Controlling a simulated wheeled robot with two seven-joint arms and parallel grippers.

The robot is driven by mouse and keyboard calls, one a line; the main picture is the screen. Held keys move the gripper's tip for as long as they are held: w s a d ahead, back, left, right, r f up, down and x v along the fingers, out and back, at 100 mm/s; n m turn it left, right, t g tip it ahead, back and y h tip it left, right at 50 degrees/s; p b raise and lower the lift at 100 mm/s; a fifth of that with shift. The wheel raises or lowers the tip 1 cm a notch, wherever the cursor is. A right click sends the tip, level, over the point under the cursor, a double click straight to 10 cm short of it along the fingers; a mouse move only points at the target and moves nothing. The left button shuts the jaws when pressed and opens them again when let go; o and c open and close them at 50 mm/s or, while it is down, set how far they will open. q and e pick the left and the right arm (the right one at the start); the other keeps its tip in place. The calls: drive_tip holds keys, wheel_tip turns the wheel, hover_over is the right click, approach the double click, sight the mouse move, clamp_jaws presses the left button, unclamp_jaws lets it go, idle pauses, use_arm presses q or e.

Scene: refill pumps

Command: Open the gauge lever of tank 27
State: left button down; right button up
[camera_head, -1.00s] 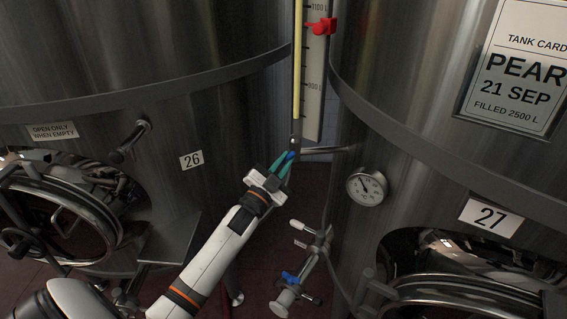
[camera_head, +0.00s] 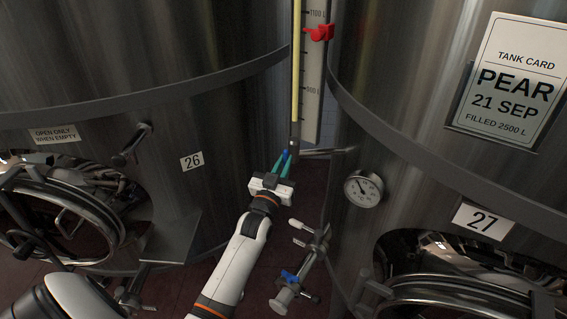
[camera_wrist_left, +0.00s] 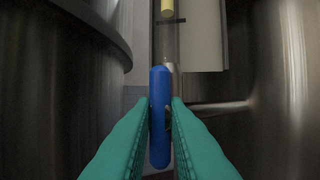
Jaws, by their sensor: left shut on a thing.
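The blue gauge lever sits at the foot of the sight gauge (camera_head: 312,85) beside tank 27 (camera_head: 410,180). In the left wrist view the lever (camera_wrist_left: 159,120) stands upright between the two green fingers. My left gripper (camera_head: 284,160) is shut on the lever; its fingers close around the lower part. In the head view only a small bit of the lever shows between the fingertips. The gauge's pipe (camera_head: 325,151) runs right to tank 27. My right gripper is in neither view.
Tank 26 (camera_head: 200,120) stands close on the left, with its number plate (camera_head: 192,161). A dial gauge (camera_head: 363,189) and a lower valve with a blue handle (camera_head: 289,277) are on tank 27's side. A red marker (camera_head: 321,31) sits on the gauge scale.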

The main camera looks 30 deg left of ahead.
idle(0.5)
use_arm(q)
drive_tip(key=c, duration=1.4)
unclamp_jaws()
drive_tip(key=shift+c, duration=0.2)
drive_tip(key=b+v, duration=0.3)
drive_tip(key=v, duration=0.9)
